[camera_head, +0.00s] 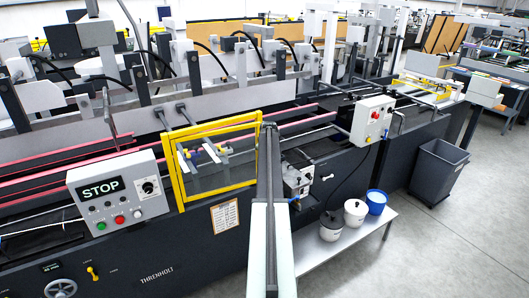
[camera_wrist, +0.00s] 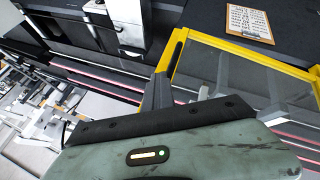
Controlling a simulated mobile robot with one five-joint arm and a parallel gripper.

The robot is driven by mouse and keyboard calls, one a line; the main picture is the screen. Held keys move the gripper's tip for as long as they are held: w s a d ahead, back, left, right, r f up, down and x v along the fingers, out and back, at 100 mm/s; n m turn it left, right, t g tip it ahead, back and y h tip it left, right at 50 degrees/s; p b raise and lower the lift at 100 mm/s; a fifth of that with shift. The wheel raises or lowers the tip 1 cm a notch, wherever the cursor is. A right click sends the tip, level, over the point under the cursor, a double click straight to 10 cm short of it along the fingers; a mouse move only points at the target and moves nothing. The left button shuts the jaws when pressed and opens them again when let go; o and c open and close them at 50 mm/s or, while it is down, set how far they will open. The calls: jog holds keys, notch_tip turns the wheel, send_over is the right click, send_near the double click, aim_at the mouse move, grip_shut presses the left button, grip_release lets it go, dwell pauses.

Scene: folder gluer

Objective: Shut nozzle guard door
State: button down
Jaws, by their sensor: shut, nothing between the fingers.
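The nozzle guard door (camera_head: 220,183) is a yellow frame with a clear panel, standing upright at the machine's front edge. I cannot tell whether the door sits flush or stands slightly ajar. My gripper (camera_head: 268,127) is at the end of my outstretched arm, by the door's right upper edge. In the wrist view the yellow frame (camera_wrist: 245,53) lies just beyond my gripper (camera_wrist: 174,55), which appears beside or against its near side edge. The gripper is shut and holds nothing. Actual contact is unclear.
A grey STOP control box (camera_head: 117,188) stands left of the door. A metal unit (camera_head: 297,180) is close right of my arm. A low white shelf (camera_head: 310,258) carries buckets. A second control box (camera_head: 372,121) and a grey bin (camera_head: 438,170) are farther right. Floor at lower right is clear.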

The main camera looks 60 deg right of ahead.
jog(key=shift+a, duration=0.15)
jog(key=s+a+r+p, duration=0.3)
jog(key=s+r+p, duration=0.5)
jog(key=s, duration=0.1)
jog(key=w+a+r+m+t+h+b, duration=0.1)
jog(key=w+a+r+t+h+b, duration=0.2)
jog(key=w+a+t+b, duration=0.35)
jog(key=s+f+m+t+h+b, duration=0.1)
jog(key=s+f+m+b, duration=0.2)
jog(key=f+b, duration=0.6)
jog(key=s+a+f+m+t+h+b, duration=0.1)
jog(key=f+b, duration=0.7)
jog(key=b, duration=1)
jog(key=s+m+h, duration=0.1)
jog(key=s+m, duration=0.1)
jog(key=s, duration=0.1)
jog(key=shift+s+f, duration=0.2)
jog(key=shift+f, duration=0.2)
